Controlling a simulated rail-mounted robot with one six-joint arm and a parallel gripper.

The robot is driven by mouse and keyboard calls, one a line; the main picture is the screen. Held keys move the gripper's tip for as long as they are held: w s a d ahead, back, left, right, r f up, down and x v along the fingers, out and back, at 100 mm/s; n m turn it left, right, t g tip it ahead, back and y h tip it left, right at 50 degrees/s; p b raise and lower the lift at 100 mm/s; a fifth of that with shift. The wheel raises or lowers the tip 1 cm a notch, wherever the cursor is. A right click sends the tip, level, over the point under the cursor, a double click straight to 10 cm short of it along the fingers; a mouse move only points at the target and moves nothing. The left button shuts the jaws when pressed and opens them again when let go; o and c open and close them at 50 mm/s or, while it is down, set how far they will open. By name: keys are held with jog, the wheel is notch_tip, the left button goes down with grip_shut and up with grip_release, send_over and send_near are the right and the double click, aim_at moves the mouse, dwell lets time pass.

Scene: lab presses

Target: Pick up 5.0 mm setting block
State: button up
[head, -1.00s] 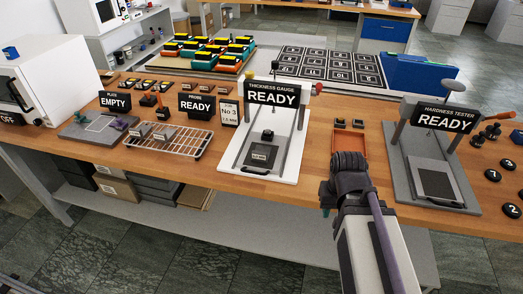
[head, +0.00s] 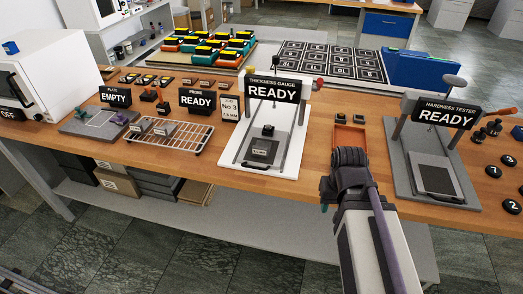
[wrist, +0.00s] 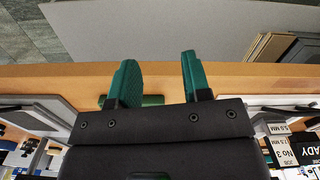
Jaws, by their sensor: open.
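My gripper (wrist: 158,62) shows its two green fingers apart and empty in the wrist view, over the wooden bench edge. In the head view my arm reaches up from below, its wrist in front of the orange tray; the fingers are mostly hidden. Two small dark blocks, one at the left (head: 341,118) and one at the right (head: 359,120), sit behind the tray, apart from my gripper. No 5.0 mm marking is legible on them, so I cannot tell whether either is the setting block. The thickness gauge (head: 238,152) holds a dark block (head: 263,149) on its base.
An orange tray (head: 350,137) lies just beyond my wrist. The hardness tester (head: 408,180) stands to the right. A wire rack (head: 188,140) with small blocks is left of the gauge. A job card (head: 229,108) stands beside the gauge. A grey shelf (wrist: 150,30) lies below the bench edge.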

notch_tip(320, 180, up, 11)
jog(key=m+y+p, duration=0.1)
jog(key=m+p, duration=1)
jog(key=m, duration=0.5)
send_over(260, 148)
notch_tip(260, 148, down, 11)
jog(key=m+b, duration=0.4)
jog(key=b, duration=0.7)
jog(key=shift+w+f, duration=0.1)
jog(key=shift+w, duration=0.05)
jog(key=shift+r, duration=0.25)
grip_shut()
